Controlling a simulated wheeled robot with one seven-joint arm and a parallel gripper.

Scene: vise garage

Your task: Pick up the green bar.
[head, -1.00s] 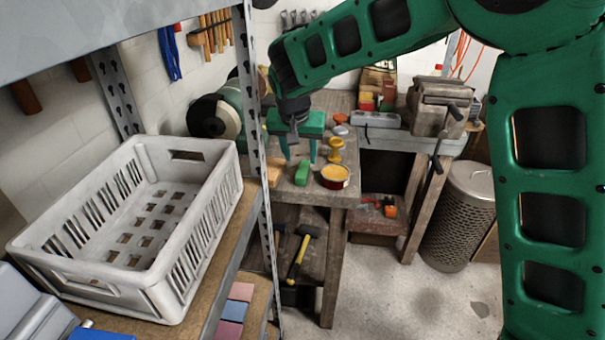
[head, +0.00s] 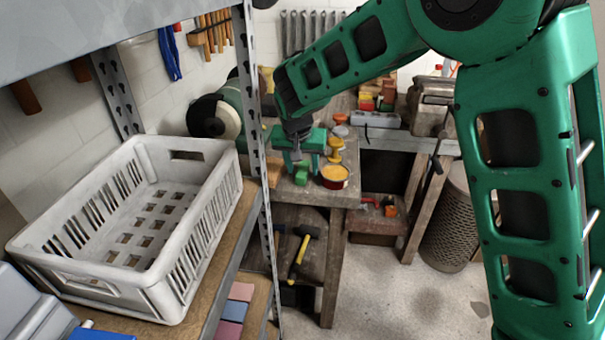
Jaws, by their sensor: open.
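The green bar (head: 301,178) lies on the wooden workbench (head: 345,191) near its front edge, just left of a red and yellow round tin. My gripper (head: 301,167) is green, points down and is open. Its fingertips are at or just above the bar, one on each side in the picture. The gripper hides part of the bar's far end. I cannot tell whether the fingers touch the bar.
The round tin (head: 334,176) and a yellow object (head: 335,148) stand close to the right of my gripper. A wooden block (head: 274,171) lies to the left. A shelf post (head: 257,130) and a white crate (head: 170,262) are in the left foreground. A vise (head: 430,105) stands at the right.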

